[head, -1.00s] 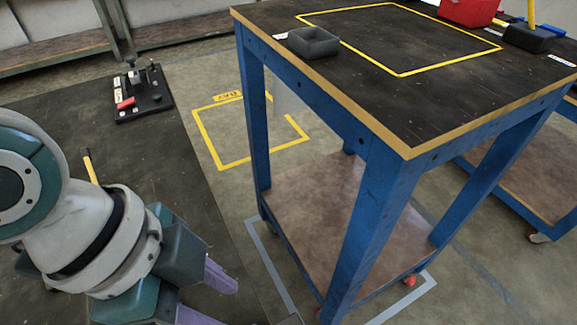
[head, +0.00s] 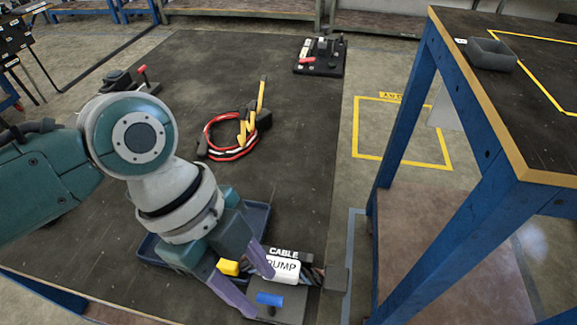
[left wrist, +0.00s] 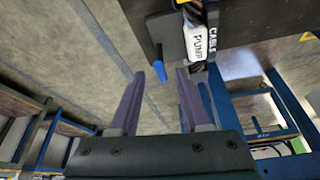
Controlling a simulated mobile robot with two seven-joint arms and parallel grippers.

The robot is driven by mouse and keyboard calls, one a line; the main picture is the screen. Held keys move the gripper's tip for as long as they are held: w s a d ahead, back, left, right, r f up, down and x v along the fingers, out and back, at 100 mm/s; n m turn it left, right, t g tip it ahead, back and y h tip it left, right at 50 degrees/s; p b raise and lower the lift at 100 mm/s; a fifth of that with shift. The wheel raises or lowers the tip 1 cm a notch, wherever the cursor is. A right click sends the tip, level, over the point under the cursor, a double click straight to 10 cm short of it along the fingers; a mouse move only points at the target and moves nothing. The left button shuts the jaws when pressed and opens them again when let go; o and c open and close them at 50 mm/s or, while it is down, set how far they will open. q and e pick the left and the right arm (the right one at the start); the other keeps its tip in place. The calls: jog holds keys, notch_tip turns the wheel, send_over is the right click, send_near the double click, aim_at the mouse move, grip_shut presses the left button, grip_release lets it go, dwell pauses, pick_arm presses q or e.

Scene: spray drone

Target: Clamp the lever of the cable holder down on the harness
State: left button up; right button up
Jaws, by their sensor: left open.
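The cable holder (head: 290,314) sits near the front right corner of the dark bench top. It carries a white PUMP label (head: 281,268) and a CABLE label. Its blue lever handle (head: 270,299) shows at the front; how far the lever is raised I cannot tell. Dark twisted strands of the harness (head: 311,276) run beside the label to a dark block (head: 336,280). My left gripper (head: 260,296) is open and empty, with its purple fingers at the holder. In the left wrist view the blue handle (left wrist: 160,71) appears between the fingertips; contact is unclear. My right gripper is not in view.
A blue tray (head: 259,213) lies partly behind my left gripper, with a yellow piece (head: 228,267) near its fingers. A red cable coil (head: 207,139) and a black board (head: 320,64) lie farther back. A blue-framed cart (head: 480,140) stands close on the right.

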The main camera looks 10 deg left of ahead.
aim_at(264, 296)
pick_arm(q)
jog(key=b+x, duration=0.1)
jog(key=x, duration=0.4)
jog(key=shift+s, duration=0.1)
jog(key=shift+c, duration=0.2)
grip_shut()
